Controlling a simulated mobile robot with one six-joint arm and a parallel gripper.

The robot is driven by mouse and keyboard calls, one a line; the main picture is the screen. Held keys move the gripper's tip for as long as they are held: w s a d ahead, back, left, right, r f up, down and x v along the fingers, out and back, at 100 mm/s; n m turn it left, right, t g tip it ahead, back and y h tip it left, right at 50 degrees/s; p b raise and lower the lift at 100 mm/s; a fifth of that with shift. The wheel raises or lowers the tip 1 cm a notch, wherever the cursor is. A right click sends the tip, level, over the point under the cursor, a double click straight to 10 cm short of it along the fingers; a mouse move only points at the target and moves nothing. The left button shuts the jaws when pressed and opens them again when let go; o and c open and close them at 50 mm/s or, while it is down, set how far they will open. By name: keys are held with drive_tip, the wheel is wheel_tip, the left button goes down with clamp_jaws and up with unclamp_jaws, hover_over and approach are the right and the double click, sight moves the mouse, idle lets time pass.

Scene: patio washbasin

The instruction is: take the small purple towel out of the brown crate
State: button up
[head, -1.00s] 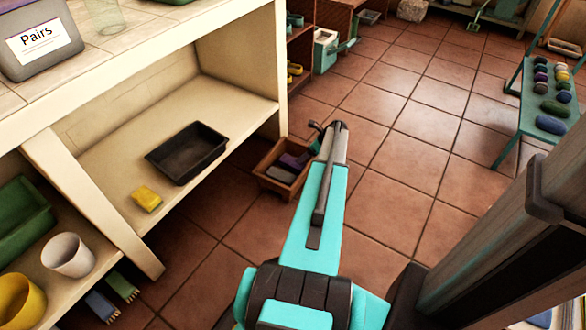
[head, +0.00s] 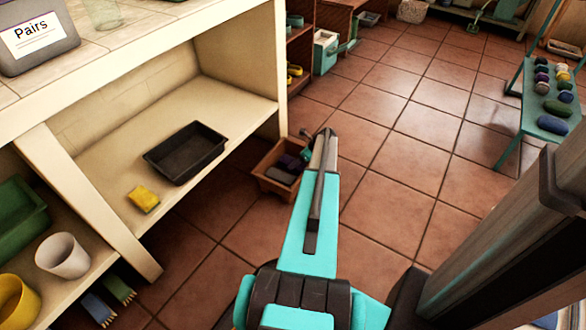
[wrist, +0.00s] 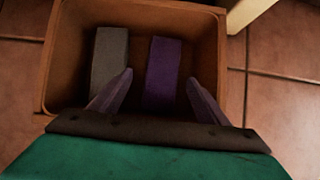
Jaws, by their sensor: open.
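The brown crate (head: 272,180) stands on the tiled floor beside the shelf unit; its rim also shows in the wrist view (wrist: 42,75). The small purple towel (wrist: 163,72) lies in it, folded into a strip, to the right of a grey folded cloth (wrist: 110,62). In the head view the purple towel (head: 290,162) shows only in part, past my arm. My gripper (wrist: 158,85) is open at the near side of the crate. Its two fingers point into the crate, one to each side of the purple towel's near end. I cannot tell whether they touch it.
The pale shelf unit (head: 230,95) stands left of the crate, with a black tray (head: 186,152) and a yellow sponge (head: 143,199) on its lower shelf. A teal bench (head: 545,105) with several rolled items is at right. The floor between is clear.

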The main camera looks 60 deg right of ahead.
drive_tip(key=shift+w+f, duration=0.3)
drive_tip(key=shift+f, duration=0.15)
drive_tip(key=shift+d+b+x, duration=0.2)
drive_tip(key=shift+b+x, duration=1.3)
drive_tip(key=shift+x, duration=1.15)
drive_tip(key=c, duration=1.2)
drive_tip(key=shift+c, duration=0.2)
drive_tip(key=shift+r, duration=0.1)
wheel_tip(320, 180, up, 18)
drive_tip(key=p, duration=0.6)
